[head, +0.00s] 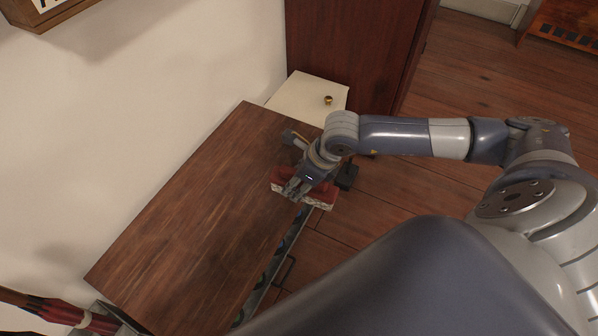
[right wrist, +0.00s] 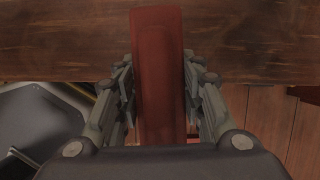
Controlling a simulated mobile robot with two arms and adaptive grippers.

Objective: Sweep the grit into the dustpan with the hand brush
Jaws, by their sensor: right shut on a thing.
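My right gripper (head: 294,189) is shut on the hand brush (head: 320,196), a red block with a pale bristle side, at the right edge of the brown wooden top (head: 190,215). In the right wrist view, the red brush (right wrist: 158,85) stands between the two fingers and reaches over the wood. Whether its bristles touch the wood is unclear. A grey metal shape (right wrist: 38,120) lies below the wood's edge at left in that view; I cannot tell if it is the dustpan. I cannot make out any grit. My left gripper is not in view.
A cream cabinet with a brass knob (head: 328,100) stands behind the wooden top, beside a dark red-brown cabinet (head: 350,45). A white wall runs along the left. A red furled thing (head: 60,312) lies at bottom left. Plank floor (head: 455,70) is open at right.

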